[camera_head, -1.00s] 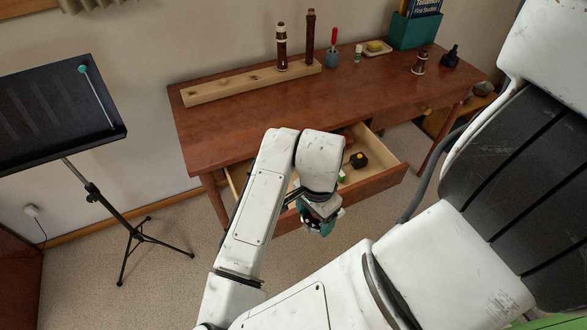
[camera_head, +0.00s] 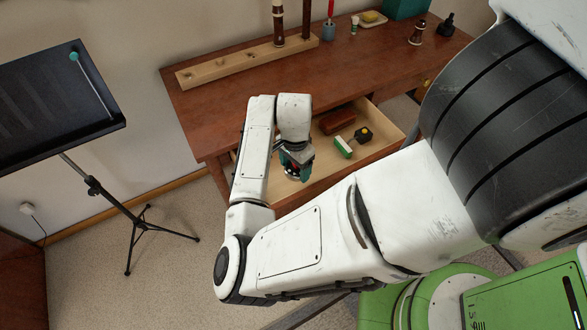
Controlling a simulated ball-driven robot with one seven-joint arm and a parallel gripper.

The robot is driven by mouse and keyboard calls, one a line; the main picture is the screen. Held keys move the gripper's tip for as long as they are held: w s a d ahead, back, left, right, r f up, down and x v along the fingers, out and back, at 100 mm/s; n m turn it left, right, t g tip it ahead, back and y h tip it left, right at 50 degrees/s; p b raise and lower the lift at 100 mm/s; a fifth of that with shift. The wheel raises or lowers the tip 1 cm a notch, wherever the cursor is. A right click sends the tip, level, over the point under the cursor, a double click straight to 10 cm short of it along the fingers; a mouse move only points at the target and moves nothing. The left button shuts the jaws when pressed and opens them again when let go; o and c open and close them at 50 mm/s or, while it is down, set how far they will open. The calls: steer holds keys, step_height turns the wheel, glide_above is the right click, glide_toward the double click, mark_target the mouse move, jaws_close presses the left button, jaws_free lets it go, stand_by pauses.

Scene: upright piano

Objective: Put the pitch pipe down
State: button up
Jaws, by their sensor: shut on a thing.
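My gripper (camera_head: 296,172) points down, over the front left part of the open drawer in the picture. Its teal fingers are closed on a small dark thing, taken as the pitch pipe (camera_head: 290,171), which shows only in part between them. Its shape is mostly hidden by the fingers and wrist. I cannot tell whether it touches the drawer.
The open drawer (camera_head: 387,148) holds a red-brown block (camera_head: 337,121), a green and white piece (camera_head: 342,147) and a black item with a yellow top (camera_head: 363,135). A wooden holder (camera_head: 235,66) stands on the desk (camera_head: 205,110). A music stand (camera_head: 95,188) is at left.

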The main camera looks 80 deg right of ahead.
mark_target(293, 171)
steer(key=d+f, duration=0.2)
steer(key=f, duration=0.1)
steer(key=shift+w+d, duration=0.2)
steer(key=shift+w, duration=0.2)
steer(key=shift+f, duration=1.65)
steer(key=shift+f+b, duration=0.15)
steer(key=shift+b, duration=0.15)
steer(key=o, duration=1.1)
